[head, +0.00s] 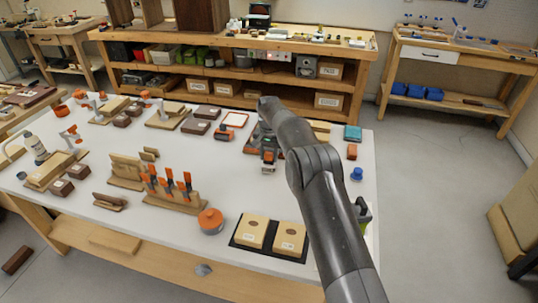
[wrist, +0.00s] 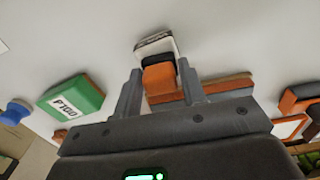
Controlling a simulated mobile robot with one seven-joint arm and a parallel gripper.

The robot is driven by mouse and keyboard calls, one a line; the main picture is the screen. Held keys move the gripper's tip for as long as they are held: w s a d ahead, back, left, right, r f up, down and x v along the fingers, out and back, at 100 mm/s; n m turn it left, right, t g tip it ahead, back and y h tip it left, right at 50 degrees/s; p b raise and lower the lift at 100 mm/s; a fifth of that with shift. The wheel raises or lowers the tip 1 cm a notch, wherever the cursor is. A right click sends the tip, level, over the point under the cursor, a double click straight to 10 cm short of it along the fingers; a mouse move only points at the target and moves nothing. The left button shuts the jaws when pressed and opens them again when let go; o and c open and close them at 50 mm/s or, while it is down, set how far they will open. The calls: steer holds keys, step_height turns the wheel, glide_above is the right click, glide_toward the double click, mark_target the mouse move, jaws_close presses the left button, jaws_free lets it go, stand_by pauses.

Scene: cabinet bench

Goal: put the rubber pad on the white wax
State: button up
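My gripper (wrist: 159,68) points down over the white bench top, with one finger on each side of a small orange block with a dark edge. This block, which I take for the rubber pad (wrist: 159,78), fills the gap and looks pinched. A whitish block, likely the white wax (wrist: 156,43), shows just beyond it in the wrist view, partly overlapped by the pad. I cannot tell whether pad and wax touch. In the head view, the pad (head: 268,155) and the pale block (head: 268,169) show just left of my arm. The fingers are mostly hidden there.
A green box (wrist: 72,100) and a blue knob (wrist: 18,111) lie to one side in the wrist view. An orange-brown strip (wrist: 220,87) lies close to the gripper. The head view shows an orange tool (head: 224,132) and a dark tray (head: 250,248) with two tan blocks. Clear bench lies between.

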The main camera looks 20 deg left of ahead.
steer(key=o, duration=0.4)
steer(key=shift+r, duration=0.15)
